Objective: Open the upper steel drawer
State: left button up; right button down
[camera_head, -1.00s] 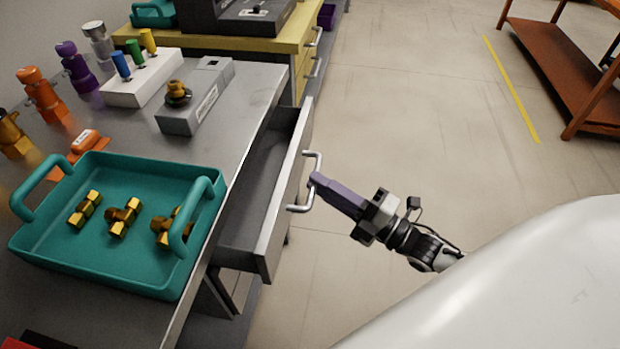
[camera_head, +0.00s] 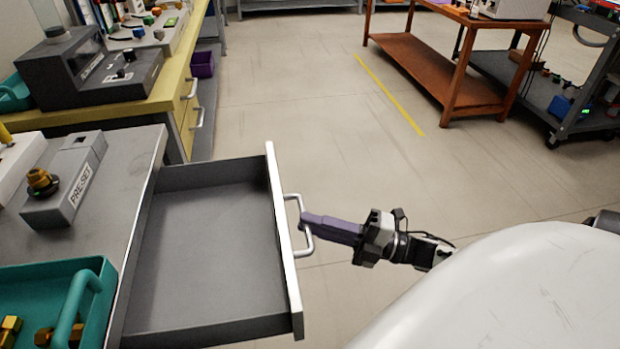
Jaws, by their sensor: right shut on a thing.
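The upper steel drawer (camera_head: 210,255) stands pulled far out of the steel bench (camera_head: 140,160), and its grey inside is empty. Its front panel carries a bar handle (camera_head: 292,198). My right gripper (camera_head: 308,222) is shut on this handle from the right side, with its purple fingers at the bar. My left gripper is not in view.
A grey PRE-SET box (camera_head: 66,182) with a brass knob and a teal tray (camera_head: 96,268) with brass fittings stand on the bench. A yellow-topped bench (camera_head: 150,100) stands behind. An orange table (camera_head: 450,75) is at the back right. The floor between is clear.

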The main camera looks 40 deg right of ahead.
jog(key=c, duration=1.8)
grip_release()
jog(key=v, duration=1)
jog(key=shift+d+f, duration=0.1)
jog(key=shift+d, duration=0.05)
